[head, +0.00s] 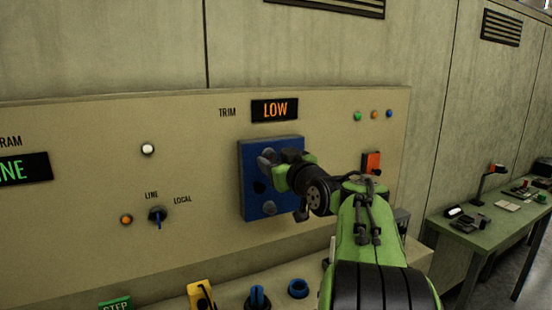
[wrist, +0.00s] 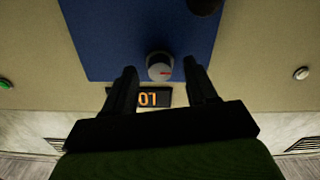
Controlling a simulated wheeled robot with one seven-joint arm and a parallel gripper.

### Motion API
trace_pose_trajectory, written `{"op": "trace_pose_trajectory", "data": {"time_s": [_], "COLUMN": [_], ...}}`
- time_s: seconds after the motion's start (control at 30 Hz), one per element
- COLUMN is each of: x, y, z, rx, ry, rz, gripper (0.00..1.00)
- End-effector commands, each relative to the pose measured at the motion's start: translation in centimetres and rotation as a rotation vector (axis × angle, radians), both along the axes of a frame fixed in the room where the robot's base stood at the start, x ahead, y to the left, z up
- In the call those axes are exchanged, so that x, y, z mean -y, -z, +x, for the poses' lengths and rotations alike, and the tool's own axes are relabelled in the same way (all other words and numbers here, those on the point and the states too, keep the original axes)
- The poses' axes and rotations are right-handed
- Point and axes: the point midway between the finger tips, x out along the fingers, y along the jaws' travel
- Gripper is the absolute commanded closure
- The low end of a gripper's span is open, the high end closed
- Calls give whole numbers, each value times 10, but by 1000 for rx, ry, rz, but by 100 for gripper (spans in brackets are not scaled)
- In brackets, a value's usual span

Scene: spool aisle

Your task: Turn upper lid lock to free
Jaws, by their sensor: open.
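A blue plate (head: 248,203) on the beige panel carries several knobs. The upper lid lock is probably the upper grey knob (head: 266,157); no label for it is readable. My gripper (head: 276,170) is at the plate, partly hiding it.
A LOW display (head: 274,110) is above the plate, and a dark knob (head: 259,187) and a lower grey knob (head: 269,208) are on it. An orange-red switch (head: 371,162) is to the right. A LINE/LOCAL selector (head: 158,215) is left. A green table (head: 490,220) stands at right.

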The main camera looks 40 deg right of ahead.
Motion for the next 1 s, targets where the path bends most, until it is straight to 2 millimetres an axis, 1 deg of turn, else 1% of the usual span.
{"op": "trace_pose_trajectory", "data": {"time_s": [0.23,0.27,0.6,0.63,0.87,1.0], "x": [1,1,1,1,1,1], "y": [0,0,0,0,0,0], "z": [2,2,2,2,2,2], "rx": [0,0,0,0,5,20], "ry": [1,1,1,1,1,1], "rz": [-1,-1,-1,-1,19,70], "gripper": [43,45,97,99,99,99]}}
